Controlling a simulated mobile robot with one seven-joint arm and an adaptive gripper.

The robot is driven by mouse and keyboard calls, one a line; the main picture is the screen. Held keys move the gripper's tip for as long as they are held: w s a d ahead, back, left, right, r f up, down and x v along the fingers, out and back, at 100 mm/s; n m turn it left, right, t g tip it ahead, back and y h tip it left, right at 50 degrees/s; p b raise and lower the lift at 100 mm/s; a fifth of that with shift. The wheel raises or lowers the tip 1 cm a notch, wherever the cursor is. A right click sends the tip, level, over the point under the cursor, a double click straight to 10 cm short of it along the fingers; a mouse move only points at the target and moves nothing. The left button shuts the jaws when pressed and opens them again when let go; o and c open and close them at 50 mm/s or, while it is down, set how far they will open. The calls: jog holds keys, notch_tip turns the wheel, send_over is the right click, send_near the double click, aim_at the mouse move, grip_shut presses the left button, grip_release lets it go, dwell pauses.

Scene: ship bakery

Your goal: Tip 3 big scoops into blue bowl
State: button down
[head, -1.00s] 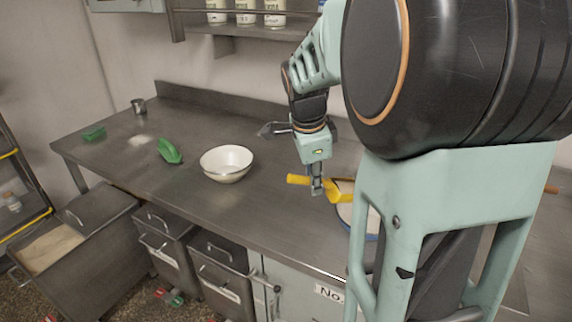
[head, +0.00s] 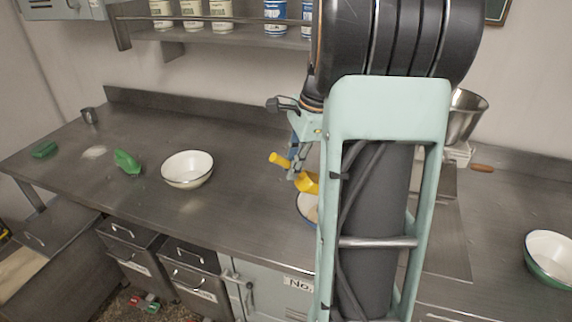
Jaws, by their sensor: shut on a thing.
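My gripper (head: 295,174) is shut on the handle of a yellow scoop (head: 307,183), above the metal counter. My arm hides most of that bowl and part of the scoop, so I cannot tell what the scoop holds. Something pale shows inside the blue-rimmed bowl.
A white bowl (head: 187,170) stands left of my gripper. A green scoop (head: 127,162), a pale powder patch (head: 94,152) and a green item (head: 44,149) lie further left. A green-rimmed bowl (head: 550,258) is at far right. A metal bowl (head: 467,115) stands behind my arm.

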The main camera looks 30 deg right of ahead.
jog(key=shift+s+d+r+y+p, duration=0.1)
jog(key=shift+d+r+y+p, duration=0.5)
jog(key=shift+d+p, duration=0.4)
jog(key=shift+s+d+r+y+p, duration=0.1)
jog(key=shift+d+r+y+p, duration=0.5)
jog(key=shift+d+p, duration=0.35)
jog(key=shift+d+f+y, duration=0.1)
jog(key=shift+f+y, duration=0.05)
jog(key=shift+y, duration=0.15)
jog(key=shift+d+r+t+y, duration=0.15)
jog(key=shift+d+r+y, duration=0.25)
jog(key=shift+d, duration=0.25)
jog(key=shift+d+r+t+y, duration=0.15)
jog(key=shift+d+r+y, duration=0.25)
jog(key=shift+d, duration=0.2)
notch_tip(320, 180, up, 4)
jog(key=h+b, duration=0.3)
jog(key=h, duration=0.2)
jog(key=shift+r+h, duration=0.1)
jog(key=shift+h, duration=0.2)
